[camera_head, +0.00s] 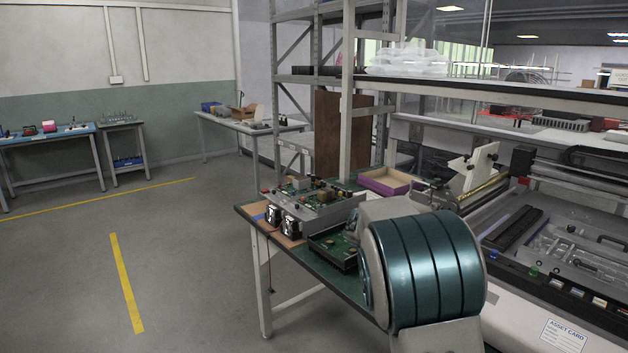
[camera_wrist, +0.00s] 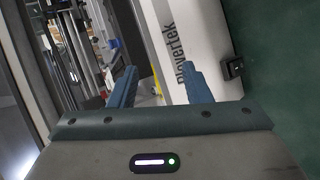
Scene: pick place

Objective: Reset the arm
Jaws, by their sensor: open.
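My gripper (camera_wrist: 160,80) shows in the wrist view with its two blue fingers spread apart. Nothing is held between them. Beyond the fingertips is a white machine panel (camera_wrist: 205,45) with dark lettering, seen at a tilt. I cannot tell the distance to it. In the head view a large teal, ribbed part of my arm fills the lower middle and hides part of the workbench. My gripper does not show in the head view.
A green-topped workbench (camera_head: 347,289) carries a circuit-board assembly (camera_head: 310,203) and a purple-edged tray (camera_head: 385,181). A machine with a clear-fronted bed (camera_head: 570,250) stands right. A black switch (camera_wrist: 232,68) sits beside the panel. Grey floor (camera_head: 190,270) at left is clear.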

